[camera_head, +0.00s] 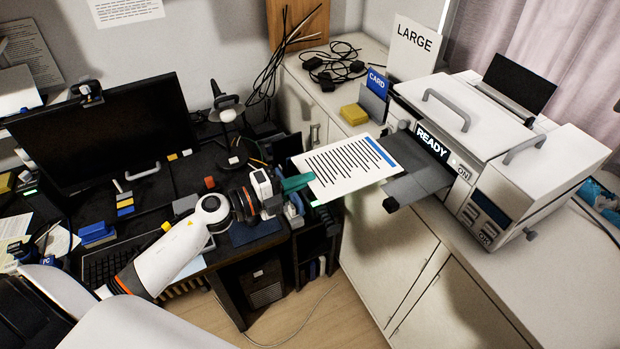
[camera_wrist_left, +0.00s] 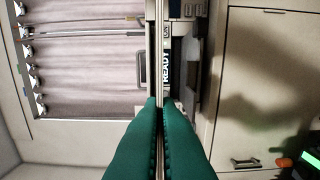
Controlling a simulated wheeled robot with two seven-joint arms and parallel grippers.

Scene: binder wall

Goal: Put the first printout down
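The printout (camera_head: 345,166) is a white sheet with rows of black lines and a blue band along its right edge. My left gripper (camera_head: 298,183) has green fingers shut on the sheet's left edge. The sheet is held out flat in front of the printer's grey output tray (camera_head: 418,183); whether it touches the tray I cannot tell. In the left wrist view the green fingers (camera_wrist_left: 160,110) are together, with the printout (camera_wrist_left: 159,60) seen edge-on as a thin strip between them. My right gripper is not in view.
The white printer (camera_head: 500,140) shows READY and stands on a pale cabinet (camera_head: 385,245). A blue CARD sign (camera_head: 377,82), a LARGE sign (camera_head: 415,45) and a yellow block (camera_head: 354,114) stand behind. A dark desk with a monitor (camera_head: 105,130) and keyboard (camera_head: 105,266) is at left.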

